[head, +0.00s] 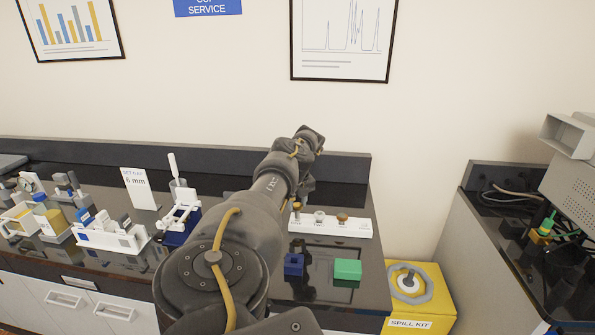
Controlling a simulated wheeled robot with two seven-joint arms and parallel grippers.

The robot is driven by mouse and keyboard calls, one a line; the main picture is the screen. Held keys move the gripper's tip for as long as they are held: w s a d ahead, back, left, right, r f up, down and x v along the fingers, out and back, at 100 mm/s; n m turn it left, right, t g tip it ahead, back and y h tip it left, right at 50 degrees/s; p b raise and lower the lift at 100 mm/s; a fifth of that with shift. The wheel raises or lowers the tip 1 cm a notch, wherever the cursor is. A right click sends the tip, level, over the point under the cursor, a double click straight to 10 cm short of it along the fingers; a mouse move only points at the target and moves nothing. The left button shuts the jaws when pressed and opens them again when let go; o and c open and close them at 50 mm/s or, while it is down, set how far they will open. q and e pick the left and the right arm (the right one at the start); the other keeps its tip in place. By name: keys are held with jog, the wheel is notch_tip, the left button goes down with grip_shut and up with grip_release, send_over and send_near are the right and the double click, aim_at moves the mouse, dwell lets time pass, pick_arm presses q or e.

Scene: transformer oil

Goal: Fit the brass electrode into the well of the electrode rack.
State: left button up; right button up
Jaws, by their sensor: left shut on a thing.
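The electrode rack (354,231) is a long white block on the dark bench. Several small posts stand along it, among them a grey one (319,217) and a brown-topped one (342,219). My left arm reaches over the bench from below, and its wrist hides most of my left gripper (303,192). The gripper points down at the rack's left end and is shut. A small brass piece (297,207), seemingly the brass electrode, shows right below it. I cannot tell whether it is seated in a well or held above it. My right gripper is out of view.
A blue block (293,264) and a green block (347,269) are in front of the rack. Left of my arm are a white-and-blue gap fixture (180,217), a "6 mm" card (139,188) and white stands (110,238). A yellow spill kit (424,308) stands beyond the bench's right edge.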

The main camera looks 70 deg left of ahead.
aim_at(298, 205)
pick_arm(q)
jog(key=shift+f+b, duration=1.4)
jog(key=shift+f, duration=0.25)
jog(key=o, duration=1.1)
jog(key=shift+r+p, duration=0.3)
jog(key=shift+r, duration=0.3)
jog(key=r, duration=0.6)
jog(key=shift+d+r, duration=0.25)
jog(key=shift+d, duration=0.15)
jog(key=r+p, duration=0.2)
jog(key=shift+d+r, duration=0.2)
jog(key=shift+r, duration=0.15)
jog(key=shift+r+p, duration=0.25)
jog(key=shift+p, duration=0.1)
